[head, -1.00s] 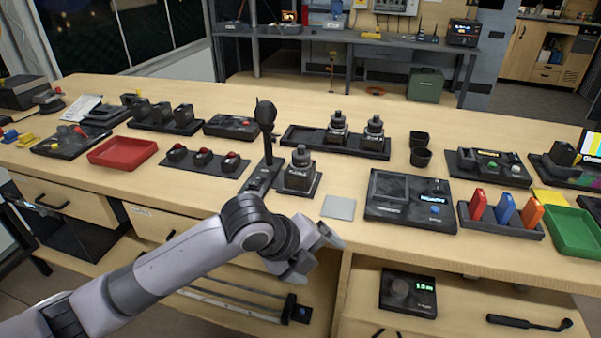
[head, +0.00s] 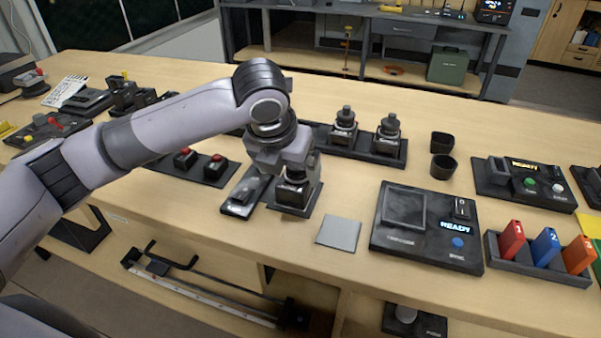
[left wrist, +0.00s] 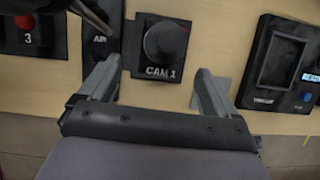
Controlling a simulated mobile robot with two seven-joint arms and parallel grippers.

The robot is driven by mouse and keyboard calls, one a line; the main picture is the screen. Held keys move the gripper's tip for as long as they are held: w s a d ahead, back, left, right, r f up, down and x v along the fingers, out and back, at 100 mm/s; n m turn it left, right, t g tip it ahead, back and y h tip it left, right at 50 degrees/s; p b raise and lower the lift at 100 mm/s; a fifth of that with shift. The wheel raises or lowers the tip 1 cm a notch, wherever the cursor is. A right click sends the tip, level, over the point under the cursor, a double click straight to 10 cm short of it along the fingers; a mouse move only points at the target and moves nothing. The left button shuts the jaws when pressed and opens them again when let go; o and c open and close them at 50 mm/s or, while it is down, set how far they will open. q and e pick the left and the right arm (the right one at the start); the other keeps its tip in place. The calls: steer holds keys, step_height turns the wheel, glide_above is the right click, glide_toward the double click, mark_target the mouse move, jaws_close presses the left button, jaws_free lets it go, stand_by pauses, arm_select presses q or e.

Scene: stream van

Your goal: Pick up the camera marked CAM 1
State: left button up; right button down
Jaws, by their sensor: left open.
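The black camera marked CAM 1 (left wrist: 165,40) is in the left wrist view, its label readable on the side toward my gripper. In the head view the camera (head: 292,193) stands on a dark base plate near the table's front edge. My left gripper (head: 287,160) is directly over it there and hides its top. In the left wrist view my left gripper (left wrist: 157,82) is open and empty. Its fingers are apart, one toward each side of the camera; I cannot tell whether they touch it. My right gripper is not in view.
A dark stand marked AIR (left wrist: 100,38) is close on the camera's left. Two similar cameras (head: 343,127) (head: 388,134) stand in a tray behind. A grey square pad (head: 339,233) and a console reading READY (head: 428,228) are to the right.

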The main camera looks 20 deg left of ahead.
mark_target(293, 175)
arm_select(q)
steer(key=x, duration=0.6)
steer(key=shift+w, duration=0.2)
steer(key=shift+c, duration=0.3)
steer(key=c, duration=1.4)
steer(key=shift+r, duration=0.1)
